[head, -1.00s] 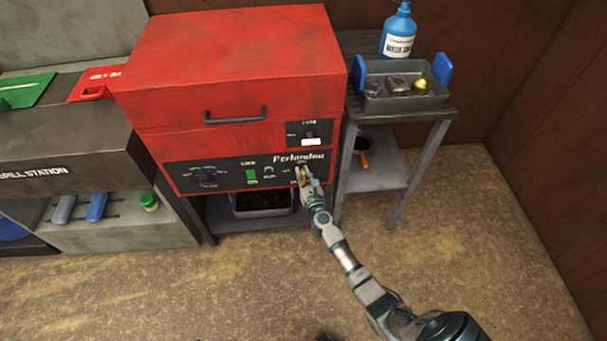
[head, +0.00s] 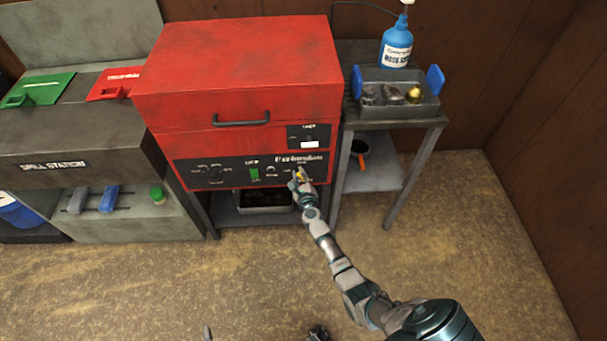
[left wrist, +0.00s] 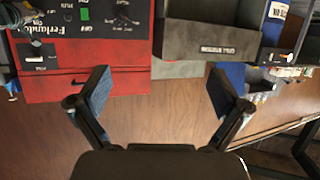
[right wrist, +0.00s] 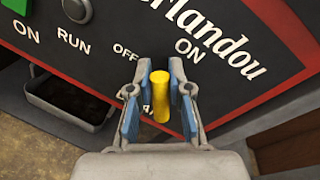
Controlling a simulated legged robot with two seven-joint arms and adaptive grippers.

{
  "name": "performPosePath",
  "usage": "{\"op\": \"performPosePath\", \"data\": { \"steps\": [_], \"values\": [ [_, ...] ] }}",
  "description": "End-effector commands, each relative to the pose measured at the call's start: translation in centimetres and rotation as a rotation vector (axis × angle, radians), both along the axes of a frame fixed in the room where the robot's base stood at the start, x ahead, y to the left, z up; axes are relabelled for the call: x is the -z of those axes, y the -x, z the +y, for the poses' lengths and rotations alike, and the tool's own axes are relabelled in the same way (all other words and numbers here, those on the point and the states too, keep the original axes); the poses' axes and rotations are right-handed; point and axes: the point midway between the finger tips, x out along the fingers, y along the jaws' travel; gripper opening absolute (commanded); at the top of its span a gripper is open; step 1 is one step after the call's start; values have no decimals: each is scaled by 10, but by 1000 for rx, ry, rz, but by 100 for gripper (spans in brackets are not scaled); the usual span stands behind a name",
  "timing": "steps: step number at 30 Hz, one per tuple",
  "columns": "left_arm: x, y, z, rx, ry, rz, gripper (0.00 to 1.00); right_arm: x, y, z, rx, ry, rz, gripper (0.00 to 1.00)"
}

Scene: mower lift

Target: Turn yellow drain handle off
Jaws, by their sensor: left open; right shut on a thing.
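The yellow drain handle (right wrist: 160,97) is on the black front panel of the red machine, below the Perlandou lettering. It also shows small in the head view (head: 299,175). My right gripper (right wrist: 159,92) is shut on the handle, with one blue-padded finger on each side. In the right wrist view the handle stands nearly upright in the picture, between an OFF label and an ON label. In the head view my right gripper (head: 300,181) is at the panel's lower right. My left gripper (left wrist: 158,90) is open and empty, with bare brown surface between its fingers.
The red machine (head: 240,65) has a drip tray (head: 263,210) under it. A metal side table (head: 385,128) stands at right with a grey bin and a blue bottle (head: 396,48). The spill station (head: 70,150) is at left.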

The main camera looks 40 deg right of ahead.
Motion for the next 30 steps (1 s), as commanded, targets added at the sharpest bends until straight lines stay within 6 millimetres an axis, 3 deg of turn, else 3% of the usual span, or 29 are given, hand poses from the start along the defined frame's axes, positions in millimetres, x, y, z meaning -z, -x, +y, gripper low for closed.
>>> {"op": "performPosePath", "data": {
  "steps": [13, 21, 30],
  "values": [
    [48, 57, 25, -16, -116, 443, 100, 11, -2, 8, -4, 354, 231, 0],
    [60, 83, 34, -21, -151, 593, 100, 18, -3, 11, -5, 564, 361, 0],
    [64, 95, 38, -24, -166, 658, 100, 24, -4, 12, -8, 744, 470, 0]
  ]
}}
